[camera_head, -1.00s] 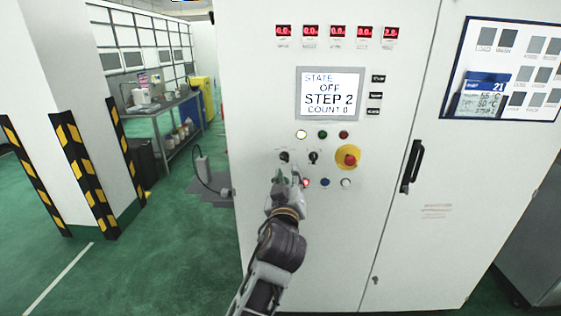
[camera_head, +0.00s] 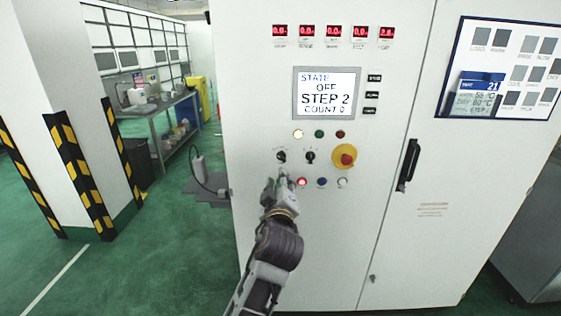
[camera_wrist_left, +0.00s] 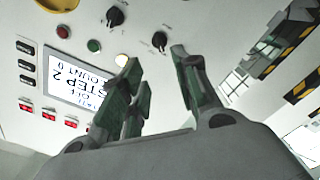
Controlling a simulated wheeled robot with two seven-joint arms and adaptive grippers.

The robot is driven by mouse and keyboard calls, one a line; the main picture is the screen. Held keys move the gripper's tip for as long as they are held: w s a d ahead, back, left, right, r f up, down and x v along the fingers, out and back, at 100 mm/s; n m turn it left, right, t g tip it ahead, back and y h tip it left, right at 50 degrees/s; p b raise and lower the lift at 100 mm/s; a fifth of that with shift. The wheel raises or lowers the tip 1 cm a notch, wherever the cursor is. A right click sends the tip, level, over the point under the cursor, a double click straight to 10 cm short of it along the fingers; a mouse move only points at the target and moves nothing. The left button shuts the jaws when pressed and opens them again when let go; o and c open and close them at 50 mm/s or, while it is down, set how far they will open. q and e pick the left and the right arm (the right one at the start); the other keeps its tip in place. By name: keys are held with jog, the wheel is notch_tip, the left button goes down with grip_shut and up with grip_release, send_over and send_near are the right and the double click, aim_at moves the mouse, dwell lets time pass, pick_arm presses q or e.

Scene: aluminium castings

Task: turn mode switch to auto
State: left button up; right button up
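Two black rotary switches sit side by side on the white control cabinet, a left one (camera_head: 281,156) and a right one (camera_head: 310,156). Their labels are too small to read, so I cannot tell which is the mode switch. In the left wrist view the left one (camera_wrist_left: 159,40) and the right one (camera_wrist_left: 115,17) lie beyond my fingertips. My left gripper (camera_head: 281,178) is just below the left switch, apparently not touching it. In the left wrist view its fingers (camera_wrist_left: 160,65) are apart with nothing between them. The display (camera_head: 326,92) reads STATE OFF, STEP 2. My right gripper is not in view.
A red emergency stop on a yellow base (camera_head: 344,157) is right of the switches. A lit red button (camera_head: 302,182) and a blue button (camera_head: 322,182) are close to my gripper. The cabinet door handle (camera_head: 408,165) stands out further right. A striped pillar (camera_head: 80,190) is at left.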

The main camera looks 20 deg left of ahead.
pick_arm(q)
jog(key=w, duration=0.2)
jog(key=p, duration=0.2)
send_near(280, 158)
jog(key=w, duration=0.3)
jog(key=shift+w+a+r+p, duration=0.1)
jog(key=shift+w+a+p, duration=0.15)
jog(key=shift+w, duration=0.25)
jog(key=shift+w+a+r+p, duration=0.1)
jog(key=shift+w+a+p, duration=0.05)
jog(key=shift+w+a, duration=0.3)
jog(key=shift+p+x, duration=0.4)
jog(key=shift+x, duration=1.1)
jog(key=shift+w+f, duration=0.1)
jog(key=shift+w, duration=0.05)
grip_shut()
